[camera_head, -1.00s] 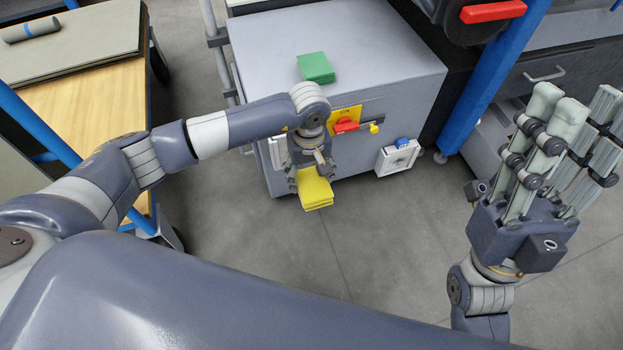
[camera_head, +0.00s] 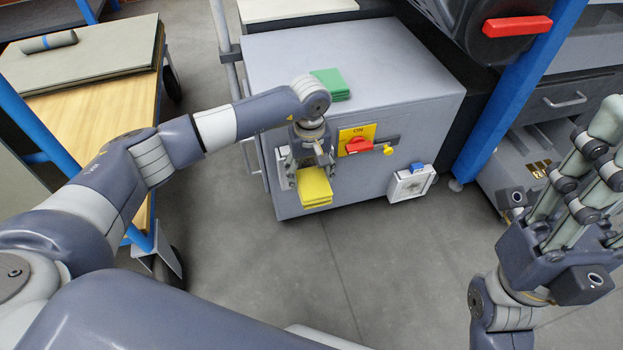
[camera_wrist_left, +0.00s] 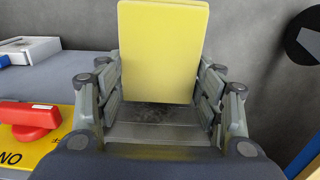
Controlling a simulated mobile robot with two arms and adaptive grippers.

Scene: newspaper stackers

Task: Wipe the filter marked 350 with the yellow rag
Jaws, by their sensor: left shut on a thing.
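My left gripper (camera_head: 313,168) is shut on the yellow rag (camera_head: 315,187), a folded pad, in front of the grey cabinet's face. In the left wrist view the rag (camera_wrist_left: 160,50) stands out between the fingers (camera_wrist_left: 160,110). One white-framed filter (camera_head: 284,168) is on the cabinet face, partly hidden behind my left gripper. Another white-framed filter (camera_head: 410,184) with a blue tab is at the right of the face. I cannot read a number on either. I cannot tell if the rag touches a filter. My right gripper (camera_head: 606,135) is open and empty at the right, partly cut off.
The grey cabinet (camera_head: 410,75) bears a green pad (camera_head: 330,83) on top and a red switch (camera_head: 359,145) on a yellow plate. A blue post (camera_head: 510,95) stands right of it. A wooden-topped cart (camera_head: 105,110) is at the left. The floor in front is clear.

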